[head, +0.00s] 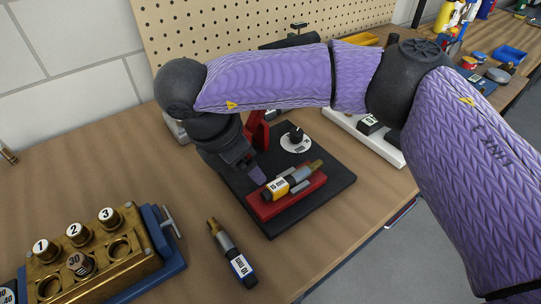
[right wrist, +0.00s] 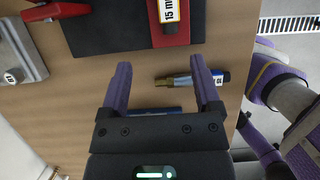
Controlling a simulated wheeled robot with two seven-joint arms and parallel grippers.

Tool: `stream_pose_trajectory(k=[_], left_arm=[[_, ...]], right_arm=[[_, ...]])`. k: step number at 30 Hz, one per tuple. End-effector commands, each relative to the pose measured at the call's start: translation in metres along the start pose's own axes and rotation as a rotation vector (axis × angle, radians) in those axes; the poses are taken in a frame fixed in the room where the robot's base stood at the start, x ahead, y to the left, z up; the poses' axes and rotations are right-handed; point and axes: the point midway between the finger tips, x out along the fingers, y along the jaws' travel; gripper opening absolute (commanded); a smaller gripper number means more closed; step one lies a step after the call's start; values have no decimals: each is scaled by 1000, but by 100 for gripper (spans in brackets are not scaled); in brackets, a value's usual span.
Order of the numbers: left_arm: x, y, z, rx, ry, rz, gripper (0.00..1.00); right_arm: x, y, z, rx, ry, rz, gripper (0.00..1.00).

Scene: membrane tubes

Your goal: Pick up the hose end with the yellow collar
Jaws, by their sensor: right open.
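The hose end with the yellow collar (head: 275,188) lies in a red cradle (head: 262,212) on a black base plate in the head view. Its brass tip points up and right. My right gripper (head: 257,172) is open, close to the cradle's back left side in the head view. In the right wrist view its purple fingers (right wrist: 160,63) are spread and hold nothing. My left gripper is not in view.
A hose end with a blue collar (head: 238,262) lies loose on the table; in the right wrist view it (right wrist: 180,80) shows near the right finger. A brass block (head: 95,275) with numbered plugs stands at left. A white-labelled dial (head: 296,143) sits on the plate.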

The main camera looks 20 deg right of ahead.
Motion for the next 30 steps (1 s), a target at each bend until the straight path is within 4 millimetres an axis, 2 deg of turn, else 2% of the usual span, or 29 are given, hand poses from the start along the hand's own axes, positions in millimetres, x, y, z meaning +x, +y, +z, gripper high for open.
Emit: stream_pose_trajectory(k=[4,9,15,23,30], left_arm=[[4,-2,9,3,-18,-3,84],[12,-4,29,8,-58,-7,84],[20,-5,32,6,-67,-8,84],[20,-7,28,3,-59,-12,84],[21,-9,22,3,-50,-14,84]], right_arm=[[18,0,3,11,-14,-3,81],[56,-3,2,7,-12,-5,81],[94,-8,3,7,-9,-4,81],[98,-8,3,6,-8,-2,81],[98,-8,3,5,-8,-2,32]])
